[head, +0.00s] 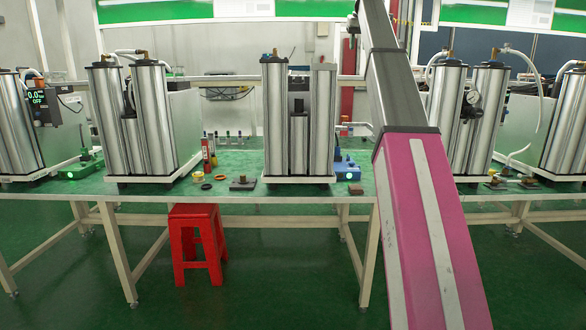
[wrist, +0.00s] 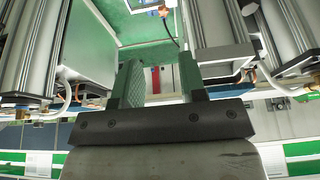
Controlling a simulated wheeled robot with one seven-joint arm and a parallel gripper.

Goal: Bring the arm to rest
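My arm (head: 420,220) crosses the head view from the bottom right up to the top edge, with a pink lower link and a grey upper link. It passes in front of the table and the gap right of the middle column unit. My gripper (wrist: 160,80) shows in the wrist view, with its two green-padded fingers apart and nothing held between them. The wrist view looks upside down, with columns to both sides of the fingers. In the head view my gripper cannot be made out clearly.
A green-topped table (head: 228,162) holds several metal column units, including a left pair (head: 130,120), a middle unit (head: 298,120) and a right pair (head: 468,115). Small bottles, rings and blocks lie between them. A red stool (head: 196,240) stands under the table; the floor around it is clear.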

